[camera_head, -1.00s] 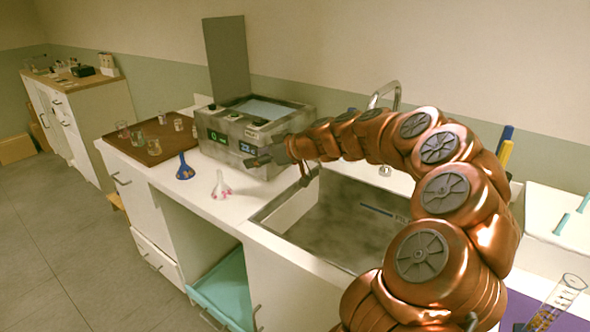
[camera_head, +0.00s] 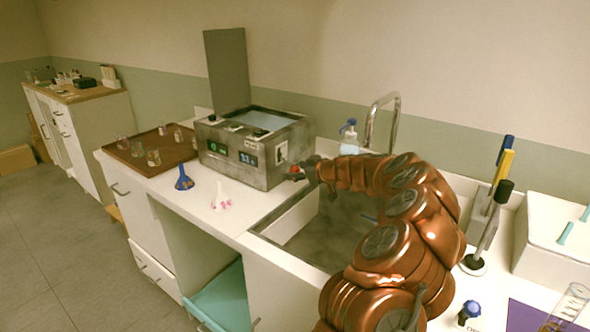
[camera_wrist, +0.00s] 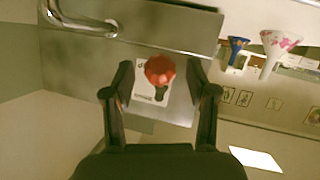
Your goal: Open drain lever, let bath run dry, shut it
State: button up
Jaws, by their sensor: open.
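The bath (camera_head: 222,168) is a grey metal box on the counter with its lid raised and two lit displays on its front. The red drain lever knob (camera_wrist: 160,69) is on the bath's side over a white label plate (camera_wrist: 146,104); the plate also shows in the head view (camera_head: 282,153). My gripper (camera_head: 300,172) is at the bath's right side, beside the sink. In the wrist view my gripper (camera_wrist: 158,80) is open, with a finger on either side of the red knob and gaps visible. The lever's exact setting and the water level are unclear.
The sink (camera_head: 285,250) lies below my arm, with a tall tap (camera_head: 396,115) behind it. A blue funnel (camera_head: 184,180) and a white-and-pink one (camera_head: 221,198) stand before the bath. A brown tray (camera_head: 126,156) holds several glasses. A wash bottle (camera_head: 349,140) stands behind my arm.

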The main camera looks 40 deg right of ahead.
jog(key=shift+x, duration=0.9)
grip_shut()
